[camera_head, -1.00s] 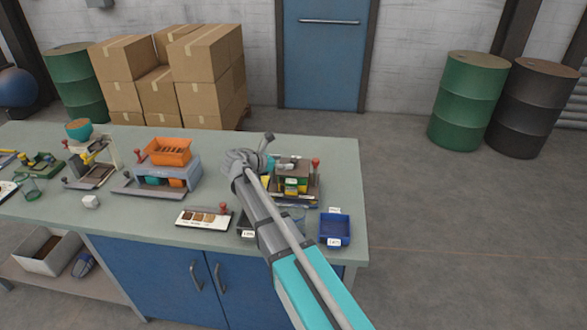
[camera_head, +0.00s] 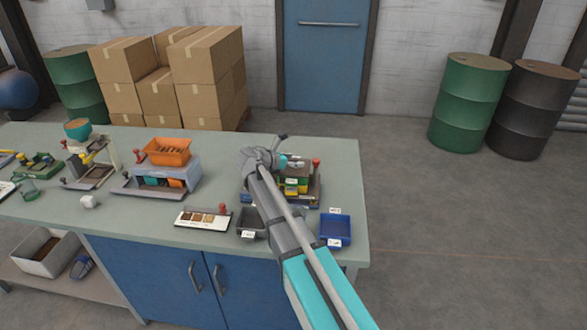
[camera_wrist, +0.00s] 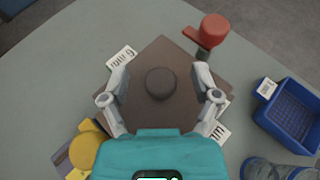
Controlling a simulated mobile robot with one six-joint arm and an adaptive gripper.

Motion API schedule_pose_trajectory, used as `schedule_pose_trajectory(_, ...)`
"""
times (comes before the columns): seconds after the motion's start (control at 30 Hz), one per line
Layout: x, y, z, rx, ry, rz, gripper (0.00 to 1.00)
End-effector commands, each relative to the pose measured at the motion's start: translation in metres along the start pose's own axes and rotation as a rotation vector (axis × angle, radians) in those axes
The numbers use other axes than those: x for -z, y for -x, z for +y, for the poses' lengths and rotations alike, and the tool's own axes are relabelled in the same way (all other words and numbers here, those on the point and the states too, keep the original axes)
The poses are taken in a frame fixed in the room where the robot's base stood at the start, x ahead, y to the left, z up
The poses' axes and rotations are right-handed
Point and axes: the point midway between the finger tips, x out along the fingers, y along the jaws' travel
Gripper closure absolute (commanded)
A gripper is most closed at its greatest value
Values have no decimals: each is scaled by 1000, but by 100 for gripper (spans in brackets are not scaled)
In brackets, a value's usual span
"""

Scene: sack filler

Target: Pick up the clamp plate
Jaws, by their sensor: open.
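The clamp plate (camera_wrist: 150,54) is a brown square plate with a dark round knob (camera_wrist: 160,84) on top. In the wrist view it lies below my gripper (camera_wrist: 161,76), turned corner-up in the picture. My gripper's two grey fingers are open, one on each side of the knob, with gaps to it. The lower part of the plate is hidden behind my teal gripper body. In the head view my arm hides much of the plate's stand.
A red-topped lever (camera_wrist: 213,28) stands beside the plate's far right corner. A blue tray (camera_head: 335,229) is on the right, with a clear cup (camera_wrist: 265,168) near it. A grey tray (camera_head: 251,222) and a sample card (camera_head: 203,218) sit in front. White labels stick out around the plate.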

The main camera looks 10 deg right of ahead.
Motion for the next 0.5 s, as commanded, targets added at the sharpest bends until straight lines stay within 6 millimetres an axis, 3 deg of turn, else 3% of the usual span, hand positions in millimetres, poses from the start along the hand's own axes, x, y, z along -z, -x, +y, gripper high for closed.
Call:
schedule_pose_trajectory(0.13,0,0,0,0,0,0,24)
schedule_pose_trajectory(0.5,0,0,0,0,0,0,93)
